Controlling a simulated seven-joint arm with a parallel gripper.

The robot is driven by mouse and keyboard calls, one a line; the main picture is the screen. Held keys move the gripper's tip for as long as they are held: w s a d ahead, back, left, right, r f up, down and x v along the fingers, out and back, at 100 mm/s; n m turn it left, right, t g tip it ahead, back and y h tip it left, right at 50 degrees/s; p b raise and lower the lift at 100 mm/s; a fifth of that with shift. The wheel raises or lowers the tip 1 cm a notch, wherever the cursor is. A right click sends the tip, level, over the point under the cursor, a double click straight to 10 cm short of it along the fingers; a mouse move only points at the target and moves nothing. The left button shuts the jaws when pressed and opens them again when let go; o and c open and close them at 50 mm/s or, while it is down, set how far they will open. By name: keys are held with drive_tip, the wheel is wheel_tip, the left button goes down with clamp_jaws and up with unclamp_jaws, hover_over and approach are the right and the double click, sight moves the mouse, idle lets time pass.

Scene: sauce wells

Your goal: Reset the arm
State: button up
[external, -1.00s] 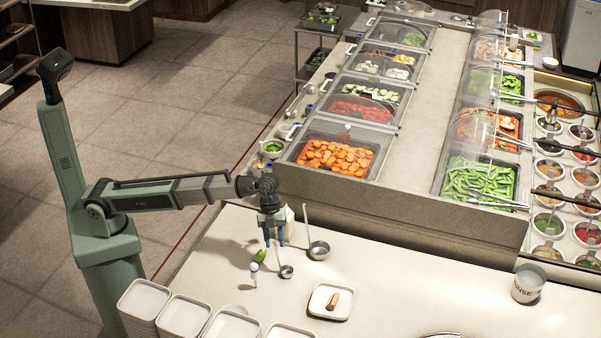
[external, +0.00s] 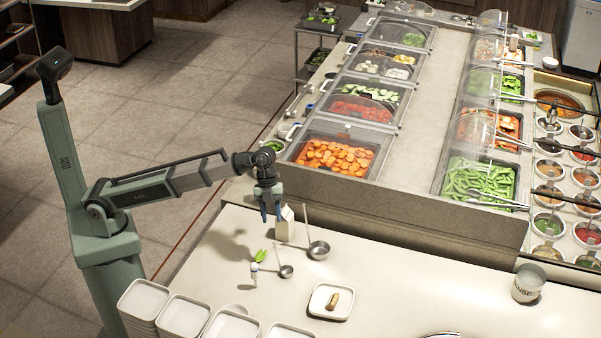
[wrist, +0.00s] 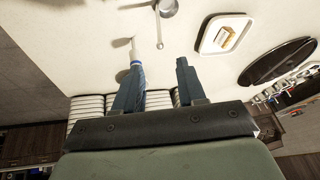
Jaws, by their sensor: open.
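My gripper (external: 271,218) is open and empty in the external view. It hangs above the left part of the white counter (external: 420,285), close to a small white carton (external: 285,224). In the wrist view its two blue fingers (wrist: 160,75) are spread apart with nothing held between them. My arm reaches out from the green column at the left with its forearm tilted upward.
Below the gripper are a green item (external: 261,256), a small white-topped item (external: 254,270), a small ladle (external: 286,271) and a larger ladle (external: 318,250). A square dish (external: 331,301), stacked white trays (external: 146,299) and a rinse pot (external: 528,284) stand on the counter.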

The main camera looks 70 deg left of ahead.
idle(0.3)
